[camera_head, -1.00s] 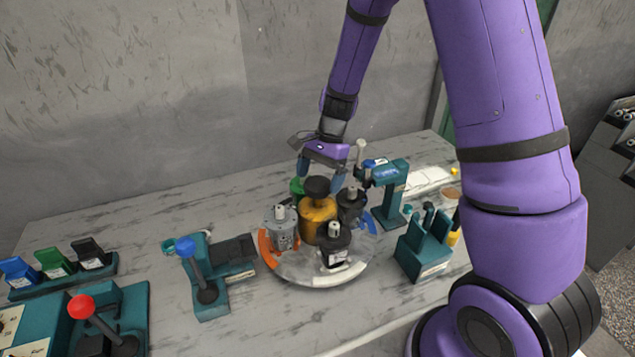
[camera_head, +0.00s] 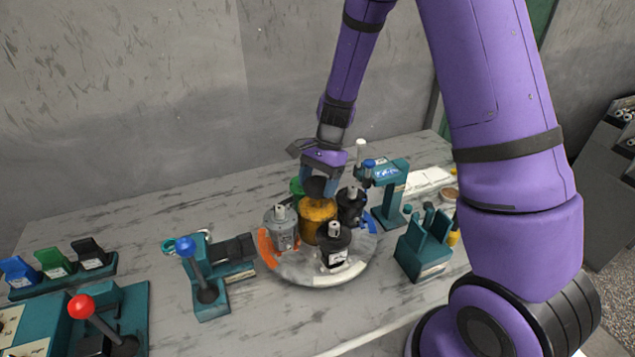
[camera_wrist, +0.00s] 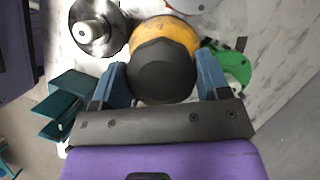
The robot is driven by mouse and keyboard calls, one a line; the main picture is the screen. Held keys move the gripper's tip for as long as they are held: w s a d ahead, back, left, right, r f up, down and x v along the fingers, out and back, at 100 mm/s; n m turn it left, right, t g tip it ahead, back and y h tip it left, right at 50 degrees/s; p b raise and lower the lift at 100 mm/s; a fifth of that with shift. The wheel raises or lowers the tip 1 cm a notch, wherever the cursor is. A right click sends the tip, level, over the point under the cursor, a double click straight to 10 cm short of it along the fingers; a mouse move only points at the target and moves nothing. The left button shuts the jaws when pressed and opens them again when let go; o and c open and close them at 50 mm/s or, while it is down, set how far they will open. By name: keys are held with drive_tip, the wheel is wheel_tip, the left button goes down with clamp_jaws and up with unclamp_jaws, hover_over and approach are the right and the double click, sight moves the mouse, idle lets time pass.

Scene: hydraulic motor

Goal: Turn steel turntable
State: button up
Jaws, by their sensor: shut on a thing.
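The round steel turntable (camera_head: 292,270) stands on the workbench, with orange, white and blue marks along its rim. At its centre is a yellow hub (camera_head: 317,222) with a black knob (camera_head: 318,188) on top. My gripper (camera_head: 320,183) reaches down from behind and is shut on the black knob. In the wrist view the blue fingers of my gripper (camera_wrist: 162,85) lie on either side of the black knob (camera_wrist: 160,72), with the yellow hub (camera_wrist: 168,28) behind it. Several motors stand around the hub, among them a grey one (camera_head: 282,230) and a black one (camera_head: 334,246).
A teal lever press with a blue ball (camera_head: 186,246) stands left of the turntable. A teal press (camera_head: 388,182) and a teal tool holder (camera_head: 425,243) stand close on the right. A red-knobbed lever (camera_head: 82,306) and small coloured bins (camera_head: 54,262) are farther left. The bench's front middle is clear.

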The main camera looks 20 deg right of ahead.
drive_tip(key=shift+n+g, duration=0.3)
drive_tip(key=shift+n, duration=0.4)
drive_tip(key=shift+n+g+h, duration=0.4)
drive_tip(key=shift+n+h, duration=0.2)
drive_tip(key=shift+n, duration=0.8)
drive_tip(key=shift+n+g+h, duration=0.3)
drive_tip(key=shift+n+h, duration=0.5)
drive_tip(key=shift+n, duration=1.7)
drive_tip(key=shift+n+h, duration=0.9)
drive_tip(key=shift+n, duration=1.2)
drive_tip(key=shift+n+h, duration=0.6)
drive_tip(key=shift+n, duration=1.7)
drive_tip(key=o, duration=1.3)
